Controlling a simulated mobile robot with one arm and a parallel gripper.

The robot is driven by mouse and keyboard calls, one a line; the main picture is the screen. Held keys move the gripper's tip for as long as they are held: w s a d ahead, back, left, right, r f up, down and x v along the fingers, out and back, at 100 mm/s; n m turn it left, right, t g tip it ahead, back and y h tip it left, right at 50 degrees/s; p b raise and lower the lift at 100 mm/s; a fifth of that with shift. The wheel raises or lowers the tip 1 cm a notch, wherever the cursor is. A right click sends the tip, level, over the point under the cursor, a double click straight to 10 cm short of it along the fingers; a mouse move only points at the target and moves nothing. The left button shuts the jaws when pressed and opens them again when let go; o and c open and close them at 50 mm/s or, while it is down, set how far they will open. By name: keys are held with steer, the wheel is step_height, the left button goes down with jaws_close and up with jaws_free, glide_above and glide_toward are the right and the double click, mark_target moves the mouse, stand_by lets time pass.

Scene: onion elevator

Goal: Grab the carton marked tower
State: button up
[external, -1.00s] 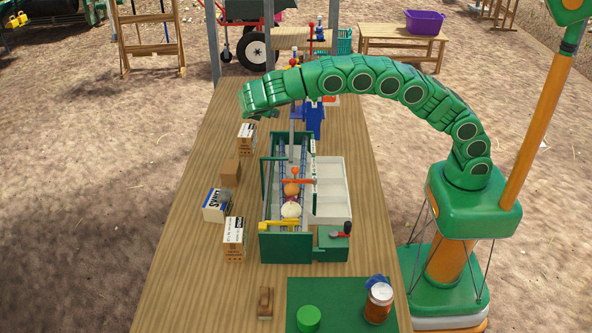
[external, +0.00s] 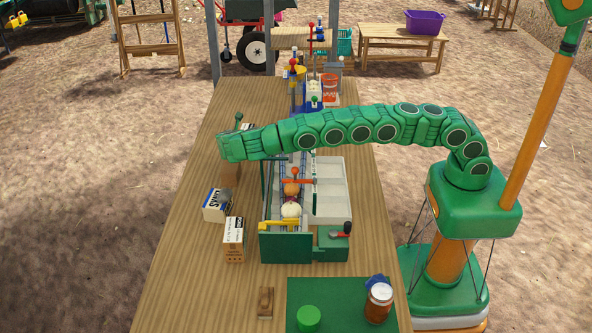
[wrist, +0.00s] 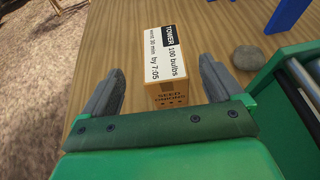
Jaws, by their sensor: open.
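The carton marked tower (wrist: 166,62) stands on the bench in the wrist view, a brown box with a white top label reading "TOWER 100 bulbs". My gripper (wrist: 161,70) is open, with one finger on each side of the carton and a gap visible on both sides. In the external view my gripper (external: 232,143) is low over the left side of the bench and hides most of this carton. Whether the fingers are down at its full height I cannot tell.
The green elevator frame (external: 270,245) lies to the right. A grey stone (wrist: 246,58) is right of the carton.

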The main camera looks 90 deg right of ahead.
steer(key=shift+x, duration=3.95)
steer(key=shift+s, duration=0.2)
steer(key=shift+c, duration=0.2)
steer(key=c, duration=1.4)
steer(key=shift+r, duration=0.1)
